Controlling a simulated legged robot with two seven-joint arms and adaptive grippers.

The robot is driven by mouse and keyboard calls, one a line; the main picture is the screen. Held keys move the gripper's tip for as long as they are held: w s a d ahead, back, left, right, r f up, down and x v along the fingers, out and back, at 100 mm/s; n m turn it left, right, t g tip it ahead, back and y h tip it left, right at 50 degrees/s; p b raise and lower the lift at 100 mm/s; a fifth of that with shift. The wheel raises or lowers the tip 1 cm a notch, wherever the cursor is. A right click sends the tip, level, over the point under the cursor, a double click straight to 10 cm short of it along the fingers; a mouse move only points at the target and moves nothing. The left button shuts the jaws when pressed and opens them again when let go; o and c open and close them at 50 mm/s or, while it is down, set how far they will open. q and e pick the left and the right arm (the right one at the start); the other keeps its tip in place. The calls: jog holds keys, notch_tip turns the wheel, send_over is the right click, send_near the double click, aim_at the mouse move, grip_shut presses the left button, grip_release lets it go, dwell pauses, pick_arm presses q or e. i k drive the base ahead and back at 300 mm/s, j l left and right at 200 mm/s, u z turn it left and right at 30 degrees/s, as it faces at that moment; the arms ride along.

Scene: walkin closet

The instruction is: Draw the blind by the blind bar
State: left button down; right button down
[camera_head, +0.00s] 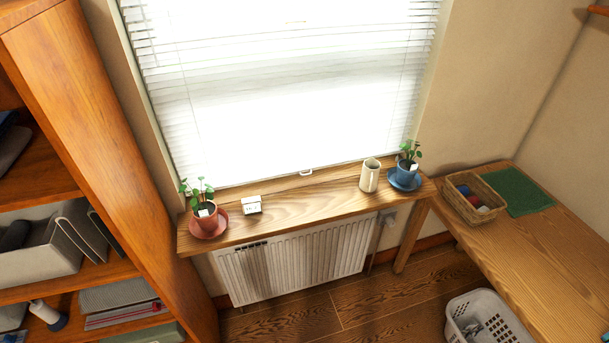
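A white slatted blind (285,62) hangs over the bright window above the wooden sill. Its slats show most clearly across the upper part and along both sides. The lower middle is washed out by light, so I cannot clearly tell the blind bar from the glare. A small white handle-like piece (306,172) shows at the bottom of the window, just above the sill. The top of the blind is outside the picture. Neither of my grippers is in view.
The wooden sill (300,208) holds a red potted plant (207,217), a small white block (252,205), a cream vase (370,176) and a blue potted plant (405,172). A radiator (295,260) sits below. Shelves (120,150) stand left, a bench (545,250) right.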

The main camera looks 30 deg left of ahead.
aim_at(235, 170)
jog(key=i+u, duration=0.3)
jog(key=i, duration=0.45)
jog(key=i+l+u, duration=0.1)
jog(key=i+u, duration=0.2)
jog(key=i, duration=0.45)
